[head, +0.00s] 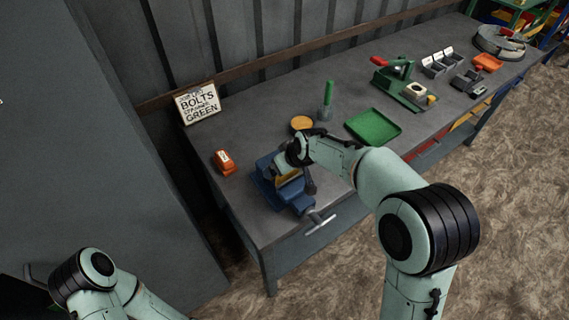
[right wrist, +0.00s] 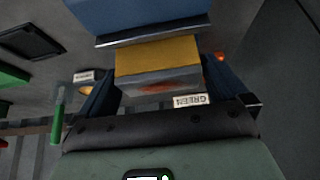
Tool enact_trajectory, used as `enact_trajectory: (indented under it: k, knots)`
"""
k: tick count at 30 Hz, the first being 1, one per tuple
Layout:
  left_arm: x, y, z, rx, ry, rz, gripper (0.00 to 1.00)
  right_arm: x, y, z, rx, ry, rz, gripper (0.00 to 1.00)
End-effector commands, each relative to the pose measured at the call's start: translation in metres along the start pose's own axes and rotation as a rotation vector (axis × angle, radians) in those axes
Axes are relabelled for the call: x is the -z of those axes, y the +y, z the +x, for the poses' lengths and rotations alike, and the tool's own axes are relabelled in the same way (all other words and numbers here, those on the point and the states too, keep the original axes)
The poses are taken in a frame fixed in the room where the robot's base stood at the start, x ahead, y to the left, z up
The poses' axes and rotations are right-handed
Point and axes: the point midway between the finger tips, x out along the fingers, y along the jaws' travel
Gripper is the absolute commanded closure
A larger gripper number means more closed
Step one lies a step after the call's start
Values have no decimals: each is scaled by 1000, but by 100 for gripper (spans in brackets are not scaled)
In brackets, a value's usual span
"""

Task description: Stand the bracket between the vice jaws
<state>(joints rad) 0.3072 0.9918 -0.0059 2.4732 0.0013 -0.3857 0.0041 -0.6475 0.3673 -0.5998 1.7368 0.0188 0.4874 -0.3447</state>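The blue vice (head: 272,188) stands near the front left corner of the bench, its grey handle toward the front edge. My right gripper (head: 290,168) is over it, pointing down and hiding part of the jaws. In the right wrist view, a yellow and grey block, which I take for the bracket (right wrist: 158,58), sits between the two dark blue fingers of my right gripper (right wrist: 160,78), which appear to press its sides. A blue vice part with a grey jaw plate (right wrist: 150,32) lies right beyond it; contact cannot be told. My left gripper is out of view.
An orange-topped round tin (head: 301,123), a green-handled tool (head: 327,101) and a green tray (head: 373,126) stand behind and to the right. A green press (head: 402,88) is farther back.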

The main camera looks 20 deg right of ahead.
Motion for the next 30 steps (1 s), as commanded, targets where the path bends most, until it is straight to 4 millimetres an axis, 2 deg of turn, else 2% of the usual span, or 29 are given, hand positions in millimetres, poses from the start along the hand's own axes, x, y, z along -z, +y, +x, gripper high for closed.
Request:
enact_trajectory:
  k: [5,15,21,25,30]
  knots:
    - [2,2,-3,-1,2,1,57,3,0,-11,1,4,-1,0]
    - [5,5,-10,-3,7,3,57,4,0,-81,3,7,-1,0]
    - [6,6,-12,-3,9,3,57,2,-1,-112,3,3,-1,0]
    - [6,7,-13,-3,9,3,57,2,0,-121,1,1,0,0]
    - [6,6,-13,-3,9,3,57,1,0,-123,-1,-1,0,0]
